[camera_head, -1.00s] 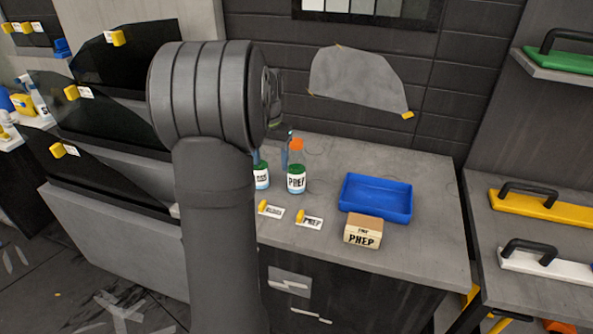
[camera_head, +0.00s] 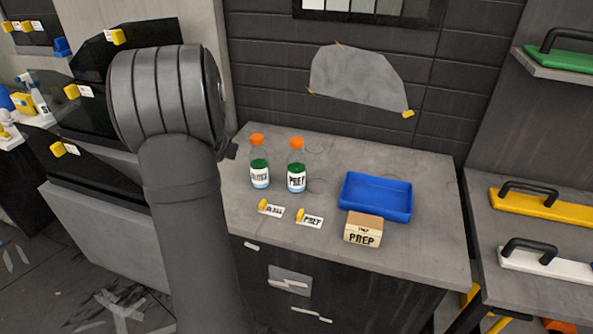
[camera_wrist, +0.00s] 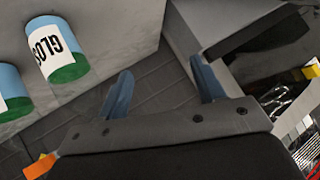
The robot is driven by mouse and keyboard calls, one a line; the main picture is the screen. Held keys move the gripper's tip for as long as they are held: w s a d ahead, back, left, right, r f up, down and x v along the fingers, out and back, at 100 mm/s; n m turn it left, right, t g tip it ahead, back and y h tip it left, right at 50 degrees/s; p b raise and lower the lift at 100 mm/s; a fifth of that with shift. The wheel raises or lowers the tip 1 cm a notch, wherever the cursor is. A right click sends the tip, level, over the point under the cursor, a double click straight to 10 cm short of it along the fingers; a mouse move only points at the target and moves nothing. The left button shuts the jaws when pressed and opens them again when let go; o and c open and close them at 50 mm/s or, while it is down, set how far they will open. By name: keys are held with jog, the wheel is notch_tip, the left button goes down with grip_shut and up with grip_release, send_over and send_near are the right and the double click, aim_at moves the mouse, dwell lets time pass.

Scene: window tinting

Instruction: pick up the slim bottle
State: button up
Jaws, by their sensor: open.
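Two clear bottles with orange caps, green bands and white labels stand upright side by side on the grey worktop (camera_head: 400,160). The left bottle (camera_head: 259,165) reads GLOSS and the right bottle (camera_head: 296,168) reads PREP. They look alike in size, so I cannot tell which is the slim one. My gripper (camera_wrist: 163,88) is open and empty, with both blue fingers apart. In the wrist view the GLOSS bottle (camera_wrist: 57,48) is at upper left, away from the fingers, and the other bottle (camera_wrist: 10,90) is cut by the left edge. My arm mostly hides the gripper in the head view.
A blue tray (camera_head: 376,197) and a PREP box (camera_head: 363,231) are right of the bottles. Two small cards with yellow tabs, GLOSS (camera_head: 272,211) and PREP (camera_head: 311,220), lie in front. Dark tinted panels (camera_head: 85,110) stand at left. The worktop behind the tray is clear.

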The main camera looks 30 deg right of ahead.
jog(key=t+h, duration=0.1)
jog(key=m+g+h, duration=0.5)
jog(key=m+h, duration=0.1)
jog(key=h, duration=0.7)
send_near(300, 140)
jog(key=x, duration=0.3)
jog(key=f+x, duration=0.1)
jog(key=x, duration=0.1)
jog(key=shift+w+d, duration=0.25)
jog(key=shift+w, duration=0.1)
jog(key=shift+w+x, duration=0.2)
jog(key=shift+x, duration=2.55)
jog(key=shift+a+f, duration=0.1)
grip_shut()
